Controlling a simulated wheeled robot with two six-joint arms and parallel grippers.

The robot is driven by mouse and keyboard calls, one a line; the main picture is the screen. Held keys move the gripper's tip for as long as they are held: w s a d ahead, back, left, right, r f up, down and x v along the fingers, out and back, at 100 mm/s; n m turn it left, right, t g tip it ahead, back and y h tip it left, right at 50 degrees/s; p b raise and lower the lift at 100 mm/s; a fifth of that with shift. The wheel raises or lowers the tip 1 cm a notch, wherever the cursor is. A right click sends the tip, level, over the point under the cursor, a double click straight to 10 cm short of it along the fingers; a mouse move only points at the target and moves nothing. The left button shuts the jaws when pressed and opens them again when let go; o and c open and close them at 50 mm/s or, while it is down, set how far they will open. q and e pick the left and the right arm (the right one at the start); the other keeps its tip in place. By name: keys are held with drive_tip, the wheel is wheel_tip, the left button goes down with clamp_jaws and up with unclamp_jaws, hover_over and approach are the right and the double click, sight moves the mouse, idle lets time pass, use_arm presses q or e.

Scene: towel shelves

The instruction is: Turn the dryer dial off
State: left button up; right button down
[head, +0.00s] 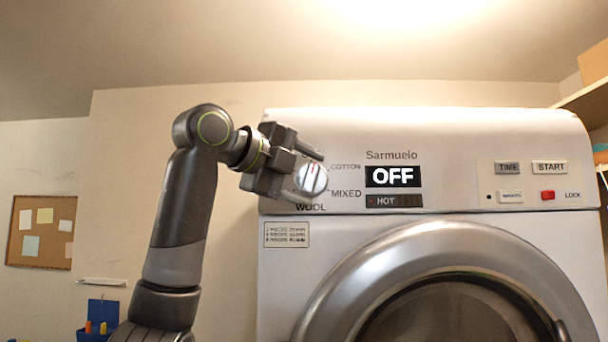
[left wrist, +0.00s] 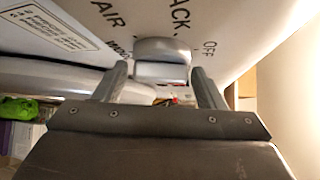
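The dryer dial (head: 313,179) is a round silver-white knob with a red mark near its top, on the left of the dryer's panel. The dryer's display (head: 393,177) reads OFF. My left gripper (head: 309,175) is at the dial, with one finger above it and one below. In the left wrist view, the dial (left wrist: 162,62) sits just ahead of and between the tips of my left gripper (left wrist: 160,72). The fingers are apart, and a small gap shows on each side of the dial. My right gripper is not in view.
The white dryer (head: 285,275) has a large round door (head: 350,275) below the panel. TIME (head: 507,168) and START (head: 550,168) buttons are at the panel's right. A wooden shelf (head: 585,98) is at the far right. A corkboard (head: 30,250) hangs on the left wall.

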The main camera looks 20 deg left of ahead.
use_arm(q)
drive_tip(key=c, duration=0.6)
drive_tip(key=shift+f+n+t+h+b, duration=0.4)
drive_tip(key=shift+n+b, duration=0.1)
drive_tip(key=shift+b, duration=0.6)
drive_tip(key=shift+r+n+t+h+b, duration=0.15)
drive_tip(key=shift+n+t+h+b, duration=0.15)
drive_tip(key=shift+n+t+b, duration=0.2)
drive_tip(key=o, duration=0.9)
drive_tip(key=shift+c, duration=0.2)
